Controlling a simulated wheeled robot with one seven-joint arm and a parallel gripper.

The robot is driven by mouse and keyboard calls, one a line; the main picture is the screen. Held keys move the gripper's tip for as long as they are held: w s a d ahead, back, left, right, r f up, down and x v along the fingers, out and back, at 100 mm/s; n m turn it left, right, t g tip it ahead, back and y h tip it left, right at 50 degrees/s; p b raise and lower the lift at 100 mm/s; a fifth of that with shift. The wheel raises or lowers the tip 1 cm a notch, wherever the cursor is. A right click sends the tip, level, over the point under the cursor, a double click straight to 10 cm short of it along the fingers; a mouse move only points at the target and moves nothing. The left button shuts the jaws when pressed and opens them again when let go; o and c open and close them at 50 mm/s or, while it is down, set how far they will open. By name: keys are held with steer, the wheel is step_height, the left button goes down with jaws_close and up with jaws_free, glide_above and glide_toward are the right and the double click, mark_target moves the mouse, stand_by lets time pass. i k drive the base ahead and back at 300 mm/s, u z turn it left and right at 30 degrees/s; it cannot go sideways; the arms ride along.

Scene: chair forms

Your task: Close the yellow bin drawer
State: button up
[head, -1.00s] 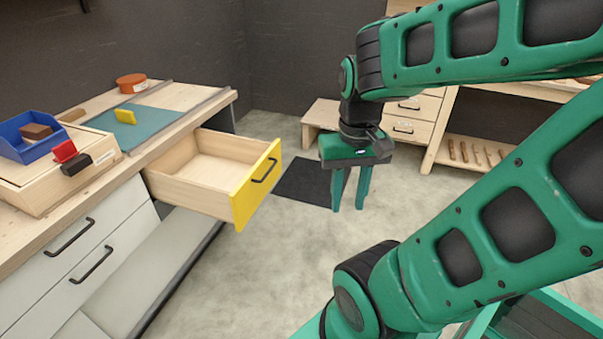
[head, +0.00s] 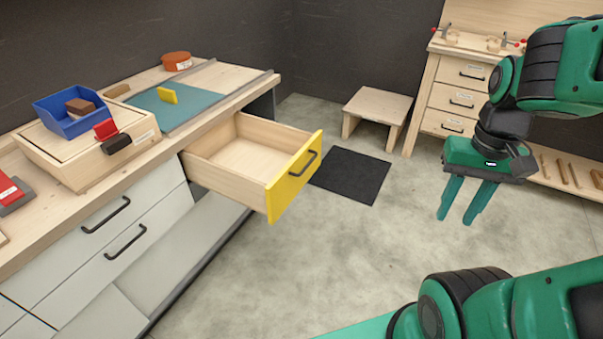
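The yellow-fronted drawer (head: 296,176) is pulled well out of the workbench at the left. Its wooden box looks empty, and a dark handle (head: 303,163) is on the yellow front. My gripper (head: 456,217) hangs in the air to the right of the drawer, well apart from it. Its two green fingers point down with a gap between them and nothing in the gap.
The workbench top (head: 152,177) carries a blue bin (head: 58,122), a wooden box (head: 85,170), a teal mat (head: 200,105) and an orange round tin (head: 177,61). A black floor mat (head: 350,176) and a wooden step (head: 378,106) lie beyond the drawer. Open floor (head: 330,255) lies before it.

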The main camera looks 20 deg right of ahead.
mark_target(259, 165)
steer(key=z, duration=0.05)
steer(key=i, duration=1)
steer(key=z, duration=0.95)
steer(key=k, duration=1.35)
steer(key=u, duration=0.75)
steer(key=i, duration=0.8)
